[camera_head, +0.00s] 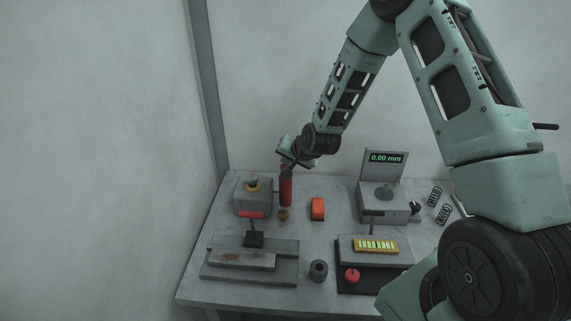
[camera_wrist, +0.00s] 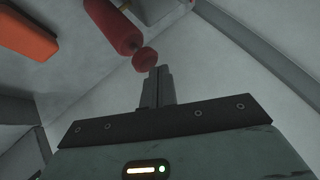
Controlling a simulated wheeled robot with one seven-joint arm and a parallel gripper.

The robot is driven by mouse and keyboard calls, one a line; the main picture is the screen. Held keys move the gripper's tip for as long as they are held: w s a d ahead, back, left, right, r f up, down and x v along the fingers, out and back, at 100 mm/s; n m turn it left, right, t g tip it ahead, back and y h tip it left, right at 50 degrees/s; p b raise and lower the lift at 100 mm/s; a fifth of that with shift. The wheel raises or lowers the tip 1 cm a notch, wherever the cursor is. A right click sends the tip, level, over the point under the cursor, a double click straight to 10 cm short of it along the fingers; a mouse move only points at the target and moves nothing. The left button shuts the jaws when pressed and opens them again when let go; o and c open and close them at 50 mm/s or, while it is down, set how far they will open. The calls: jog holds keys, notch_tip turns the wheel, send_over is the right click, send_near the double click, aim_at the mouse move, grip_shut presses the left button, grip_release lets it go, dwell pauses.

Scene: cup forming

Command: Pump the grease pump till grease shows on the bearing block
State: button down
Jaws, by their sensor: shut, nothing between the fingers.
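The grease pump (camera_head: 286,191) is an upright red cylinder at the back left of the table. In the wrist view its red body (camera_wrist: 112,24) and round red knob (camera_wrist: 145,58) show, with a brass fitting beside the body. My gripper (camera_wrist: 160,72) is shut and empty. Its fingertips are close to the knob; I cannot tell whether they touch it. In the head view my gripper (camera_head: 287,163) is just above the pump and hides its top. A grey block (camera_head: 252,200) with a yellow ring on top stands left of the pump, probably the bearing block.
A small brass piece (camera_head: 283,214) is in front of the pump. An orange-red box (camera_head: 317,208) stands to its right. A gauge stand (camera_head: 386,202) reading 0.00 mm is farther right. Two grey plate fixtures and a dark cylinder (camera_head: 318,271) occupy the front. The wall is close behind.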

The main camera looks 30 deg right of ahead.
jog(key=shift+r, duration=0.4)
jog(key=shift+r, duration=0.1)
jog(key=shift+r+p, duration=1.65)
jog(key=shift+r, duration=0.8)
